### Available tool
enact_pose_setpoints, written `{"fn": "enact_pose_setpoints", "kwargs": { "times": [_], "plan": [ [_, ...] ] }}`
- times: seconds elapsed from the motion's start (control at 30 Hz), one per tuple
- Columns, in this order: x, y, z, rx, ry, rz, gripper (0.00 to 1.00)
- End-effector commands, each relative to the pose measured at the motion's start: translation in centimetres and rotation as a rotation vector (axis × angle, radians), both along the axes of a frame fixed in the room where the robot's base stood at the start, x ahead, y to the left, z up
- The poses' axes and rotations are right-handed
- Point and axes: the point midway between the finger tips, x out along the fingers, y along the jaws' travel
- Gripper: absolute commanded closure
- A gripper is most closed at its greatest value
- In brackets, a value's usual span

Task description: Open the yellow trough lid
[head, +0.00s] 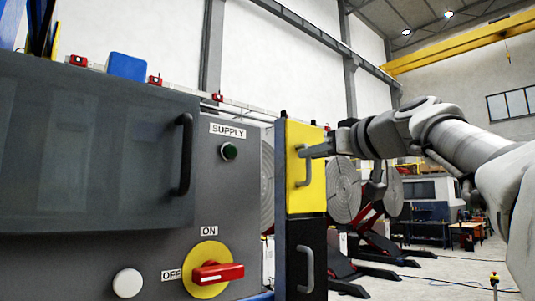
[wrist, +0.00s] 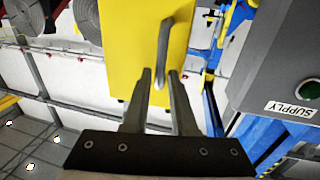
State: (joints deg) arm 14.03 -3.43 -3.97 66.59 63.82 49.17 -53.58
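The yellow trough lid (head: 313,194) is an upright panel right of the grey cabinet in the head view, with a vertical grey bar handle (head: 308,172). The lid also fills the top middle of the wrist view (wrist: 135,45), with its handle (wrist: 168,45) running down from the top. My gripper (head: 303,152) reaches in from the right, at the upper part of the handle. In the wrist view my gripper (wrist: 160,74) has its fingers apart, and the handle's near end shows between them. I cannot tell whether either finger touches the handle.
The grey cabinet (head: 220,180) stands close on the left, with a dark door handle (head: 183,154) and a red switch (head: 218,273). A black panel with another handle (head: 306,268) is below the lid. Round grey positioner plates (head: 343,190) stand behind. Open floor lies at the right.

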Motion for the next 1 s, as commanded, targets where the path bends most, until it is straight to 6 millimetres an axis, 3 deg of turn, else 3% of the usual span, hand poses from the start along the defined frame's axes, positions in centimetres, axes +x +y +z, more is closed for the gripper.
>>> {"fn": "enact_pose_setpoints", "kwargs": {
  "times": [0.03, 0.1, 0.13, 1.0],
  "plan": [
    [-0.01, -0.02, 0.01, 0.0, 0.0, 0.0, 0.86],
    [-0.03, -0.01, 0.02, 0.0, 0.0, 0.0, 0.99],
    [-0.02, -0.02, 0.02, 0.0, 0.0, 0.0, 1.0],
    [-0.05, -0.02, 0.04, 0.0, 0.0, 0.0, 1.0]
  ]
}}
